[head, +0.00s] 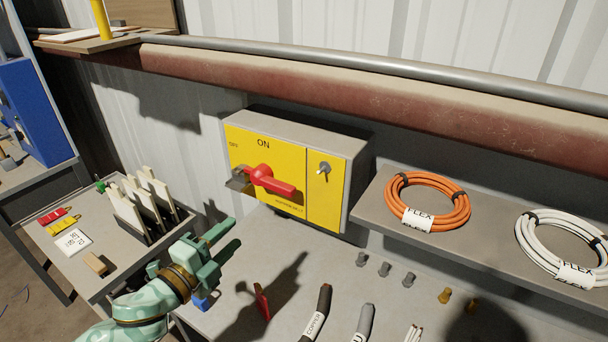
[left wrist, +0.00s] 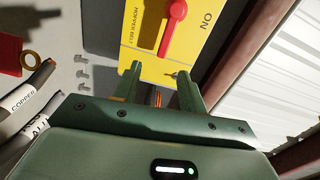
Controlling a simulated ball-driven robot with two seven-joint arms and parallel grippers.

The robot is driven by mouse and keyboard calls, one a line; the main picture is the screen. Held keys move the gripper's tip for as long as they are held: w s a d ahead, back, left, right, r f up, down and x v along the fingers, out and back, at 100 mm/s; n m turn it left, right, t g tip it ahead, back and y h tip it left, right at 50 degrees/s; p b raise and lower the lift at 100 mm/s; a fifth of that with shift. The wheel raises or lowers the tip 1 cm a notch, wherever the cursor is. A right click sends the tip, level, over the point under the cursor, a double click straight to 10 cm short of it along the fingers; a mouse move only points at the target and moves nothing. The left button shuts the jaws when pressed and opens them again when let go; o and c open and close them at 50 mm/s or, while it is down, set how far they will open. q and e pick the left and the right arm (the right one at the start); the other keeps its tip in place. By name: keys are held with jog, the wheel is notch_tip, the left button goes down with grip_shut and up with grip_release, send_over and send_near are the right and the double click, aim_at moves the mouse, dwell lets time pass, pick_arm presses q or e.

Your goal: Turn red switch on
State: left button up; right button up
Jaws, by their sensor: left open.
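The red switch (head: 267,181) is a rotary handle on the yellow front of a grey switch box (head: 355,178) against the wall. Its handle points to the right and slightly down in the head view, and "ON" is printed above it. The red switch also shows in the left wrist view (left wrist: 173,24), ahead of the fingers. My left gripper (head: 232,238) is open and empty, below and in front of the box, apart from the switch. In the left wrist view its two fingers (left wrist: 160,84) point at the yellow panel. My right gripper is not in view.
A small toggle (head: 323,168) sits right of the switch. A shelf with orange cable (head: 428,202) and white cable (head: 558,243) stands to the right. Cable pieces (head: 318,312) lie on the bench in front. A rack of pale strips (head: 145,205) stands left.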

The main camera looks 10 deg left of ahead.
aim_at(278, 190)
pick_arm(q)
jog(key=shift+m, duration=0.5)
jog(key=x, duration=0.5)
jog(key=r+x, duration=0.1)
jog(key=x, duration=1)
jog(key=shift+d+r+b, duration=0.25)
jog(key=shift+b, duration=0.1)
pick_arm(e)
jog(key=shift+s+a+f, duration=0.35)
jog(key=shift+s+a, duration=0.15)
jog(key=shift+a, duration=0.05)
pick_arm(q)
jog(key=shift+c, duration=0.3)
grip_shut()
